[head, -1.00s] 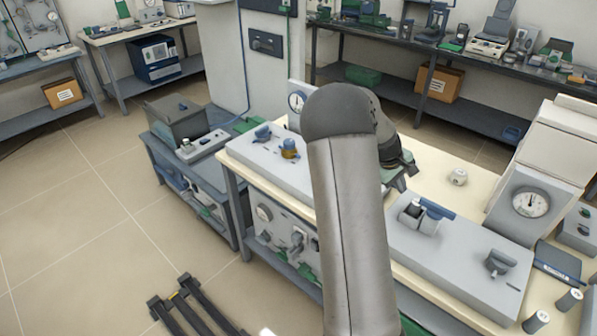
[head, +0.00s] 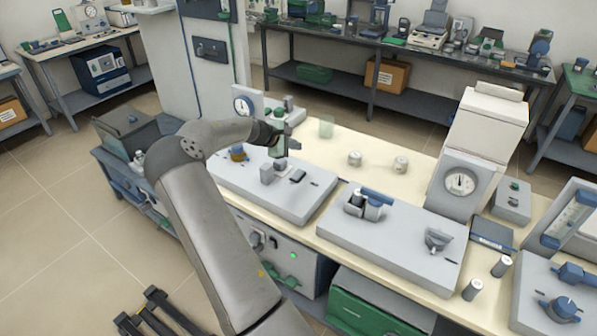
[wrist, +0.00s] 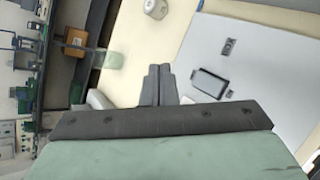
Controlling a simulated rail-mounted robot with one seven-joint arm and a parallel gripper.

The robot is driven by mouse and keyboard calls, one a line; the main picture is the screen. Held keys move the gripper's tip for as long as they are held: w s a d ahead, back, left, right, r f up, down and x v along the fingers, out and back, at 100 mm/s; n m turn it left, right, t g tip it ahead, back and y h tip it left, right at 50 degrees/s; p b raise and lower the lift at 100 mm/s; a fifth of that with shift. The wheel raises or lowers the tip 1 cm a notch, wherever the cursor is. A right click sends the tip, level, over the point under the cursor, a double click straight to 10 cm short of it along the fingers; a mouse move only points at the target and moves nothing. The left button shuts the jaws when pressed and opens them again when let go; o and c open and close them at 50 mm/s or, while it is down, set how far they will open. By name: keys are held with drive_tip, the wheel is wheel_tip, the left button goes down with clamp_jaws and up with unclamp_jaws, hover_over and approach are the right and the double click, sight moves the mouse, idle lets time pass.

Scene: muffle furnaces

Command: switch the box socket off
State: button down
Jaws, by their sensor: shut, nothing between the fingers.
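My gripper (head: 293,145) is above the back part of the left grey panel (head: 240,188), with its fingers together and empty. In the wrist view the shut fingers (wrist: 159,84) point toward the pale table, beside the grey panel (wrist: 262,85). This panel bears an upright grey block (head: 268,172), a dark flat rectangular piece (head: 298,176) and a blue-and-brass fitting (head: 238,154). The dark piece also shows in the wrist view (wrist: 210,83), apart from the fingers. I cannot tell for sure which fitting is the box socket; a small grey box with dark fittings (head: 512,200) stands at the right.
A middle panel (head: 390,245) carries a blue-handled fitting (head: 372,197) and a grey knob (head: 437,240). A furnace with a dial (head: 461,182) stands behind it. Two small pale pots (head: 355,159) (head: 400,165) and a clear beaker (head: 326,127) stand on the table.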

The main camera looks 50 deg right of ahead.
sight(297, 173)
drive_tip(key=shift+w+d+f+b, duration=0.1)
drive_tip(key=shift+d+f+b, duration=0.1)
drive_tip(key=shift+f+b, duration=0.9)
drive_tip(key=shift+s+d+f+b, duration=0.15)
drive_tip(key=shift+f+b, duration=0.25)
drive_tip(key=shift+f, duration=1.4)
drive_tip(key=shift+w+d+f+b, duration=0.2)
drive_tip(key=shift+f+b, duration=0.55)
drive_tip(key=shift+f, duration=0.7)
drive_tip(key=shift+f, duration=0.1)
drive_tip(key=shift+d+f+b, duration=0.1)
drive_tip(key=shift+f+b, duration=0.25)
drive_tip(key=shift+b, duration=0.1)
